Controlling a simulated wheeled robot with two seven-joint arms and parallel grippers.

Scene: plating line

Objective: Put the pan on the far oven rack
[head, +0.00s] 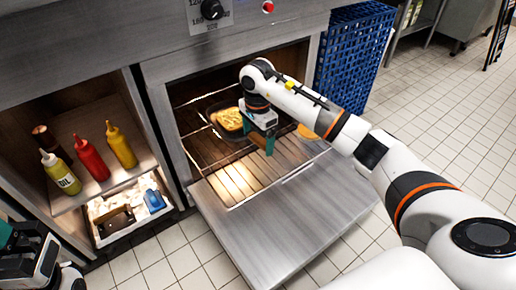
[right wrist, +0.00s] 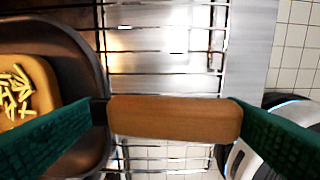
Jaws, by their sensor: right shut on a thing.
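The pan (head: 211,108) is dark with yellow food in it and is inside the open oven, over the wire rack (head: 212,160). Whether it rests on the rack or hangs just above it I cannot tell. My right gripper (head: 264,141) is shut on the pan's wooden handle (right wrist: 175,117), which lies between the green fingers in the right wrist view. The pan's dark rim (right wrist: 88,75) shows left of the handle there. In the head view my arm hides part of the oven's right side. My left gripper (head: 8,238) is partly cut off at the left edge.
The oven door (head: 290,225) is folded down in front. Left of the oven, a shelf holds several sauce bottles (head: 90,158) above a bin (head: 103,208) of small items. A blue crate stack (head: 350,55) stands right of the oven. Tiled floor lies around.

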